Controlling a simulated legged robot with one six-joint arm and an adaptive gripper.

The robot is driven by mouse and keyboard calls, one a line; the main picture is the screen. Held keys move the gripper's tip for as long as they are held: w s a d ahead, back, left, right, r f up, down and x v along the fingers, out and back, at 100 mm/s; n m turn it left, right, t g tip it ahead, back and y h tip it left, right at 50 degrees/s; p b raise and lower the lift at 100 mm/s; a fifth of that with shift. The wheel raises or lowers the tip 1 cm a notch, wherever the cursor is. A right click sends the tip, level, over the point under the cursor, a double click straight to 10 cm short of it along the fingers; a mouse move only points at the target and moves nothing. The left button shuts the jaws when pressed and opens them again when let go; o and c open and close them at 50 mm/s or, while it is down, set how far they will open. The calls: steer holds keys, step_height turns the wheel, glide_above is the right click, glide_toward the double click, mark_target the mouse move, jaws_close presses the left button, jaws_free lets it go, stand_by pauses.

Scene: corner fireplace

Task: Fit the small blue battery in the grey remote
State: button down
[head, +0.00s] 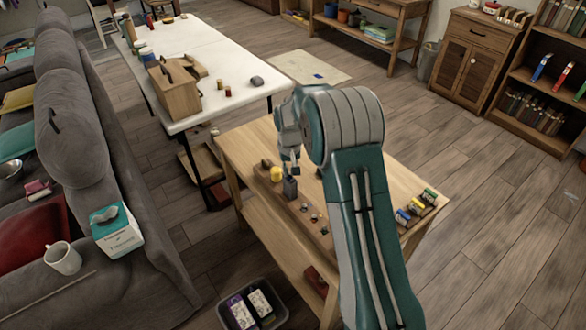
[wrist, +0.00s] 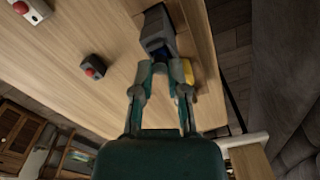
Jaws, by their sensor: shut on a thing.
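The grey remote (head: 290,188) looks like a dark grey upright block near the left edge of the wooden table; it also shows in the wrist view (wrist: 156,24), just beyond my fingertips. My gripper (head: 289,172) points down right above it. In the wrist view my gripper's fingers (wrist: 167,68) close together at the remote's near end. The small blue battery (wrist: 166,54) shows only as a dark blue patch at the fingertips, at the remote's end. Whether it is inside the remote or just above it, I cannot tell; the fingers hide much of it.
A yellow cylinder (head: 277,174) stands close beside the remote. A dark bin (head: 278,312) stands on the floor in front.

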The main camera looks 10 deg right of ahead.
steer(key=shift+f, duration=0.3)
steer(key=c, duration=0.6)
jaws_free()
steer(key=s+r+t, duration=0.1)
steer(key=s+r, duration=0.2)
steer(key=r, duration=0.7)
steer(key=s+r, duration=0.3)
steer(key=r, duration=0.7)
steer(key=s+r+t, duration=0.2)
steer(key=s+r, duration=0.4)
steer(key=s, duration=0.4)
steer(key=s+t, duration=0.1)
steer(key=s, duration=1.1)
steer(key=s+t, duration=0.1)
steer(key=s, duration=0.5)
steer(key=shift+s+f+t, duration=0.15)
steer(key=shift+f+t, duration=0.05)
steer(key=shift+t, duration=0.1)
